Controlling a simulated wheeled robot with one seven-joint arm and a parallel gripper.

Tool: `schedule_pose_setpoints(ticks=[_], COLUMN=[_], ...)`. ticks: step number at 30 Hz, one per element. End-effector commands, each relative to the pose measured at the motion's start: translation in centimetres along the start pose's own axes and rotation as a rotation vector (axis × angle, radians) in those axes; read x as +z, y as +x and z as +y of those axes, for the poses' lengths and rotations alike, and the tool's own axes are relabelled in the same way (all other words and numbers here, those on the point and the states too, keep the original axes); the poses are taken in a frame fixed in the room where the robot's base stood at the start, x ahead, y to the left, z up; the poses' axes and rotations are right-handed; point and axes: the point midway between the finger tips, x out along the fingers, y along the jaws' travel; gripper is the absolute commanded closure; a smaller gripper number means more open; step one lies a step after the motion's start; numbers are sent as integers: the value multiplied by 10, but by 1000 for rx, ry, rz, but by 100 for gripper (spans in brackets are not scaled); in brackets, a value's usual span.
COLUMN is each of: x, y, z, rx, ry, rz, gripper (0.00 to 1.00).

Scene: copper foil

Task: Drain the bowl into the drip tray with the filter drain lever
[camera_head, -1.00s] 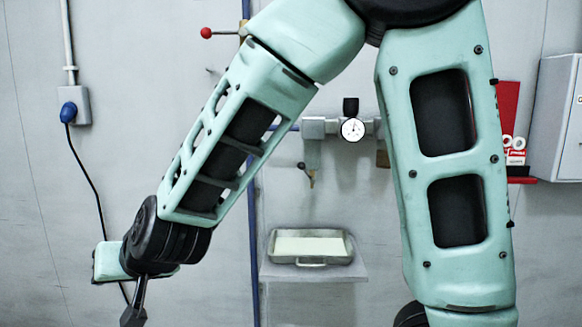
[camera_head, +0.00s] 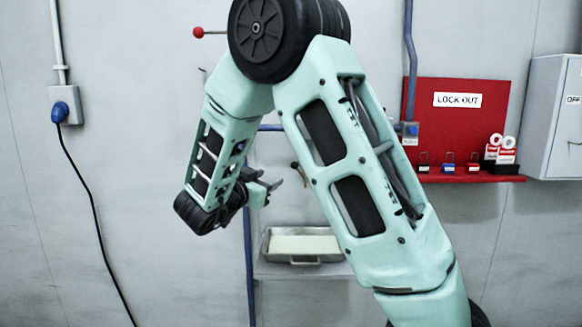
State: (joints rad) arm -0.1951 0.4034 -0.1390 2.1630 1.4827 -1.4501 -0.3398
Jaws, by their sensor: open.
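The drip tray (camera_head: 267,249) is a shallow metal tray with a pale inside and a front handle, on a small wall shelf. Above it, the small brass drain lever (camera_head: 299,174) with a dark end shows just left of my arm link. The filter bowl is hidden behind my arm. My gripper (camera_head: 273,183) is open and empty, pointing right, left of the drain lever and above the tray's left end. The picture shows a sideways gap between gripper and lever; the depth between them I cannot tell.
A lever with a red ball (camera_head: 199,32) sticks out at upper left. A blue pipe (camera_head: 249,270) runs down left of the shelf (camera_head: 285,271). A red lockout board (camera_head: 455,115) with padlocks and a grey box (camera_head: 555,115) are at right. A socket with a blue plug (camera_head: 60,112) is at left.

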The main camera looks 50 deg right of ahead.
Motion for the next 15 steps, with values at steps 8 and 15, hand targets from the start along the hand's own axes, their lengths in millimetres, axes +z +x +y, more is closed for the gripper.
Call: schedule_pose_setpoints(ticks=[8, 15], x=[-1, -1], y=[60, 105], z=[0, 0], rx=[2, 1], ry=[-1, -2], rz=[1, -1], gripper=[56, 56])
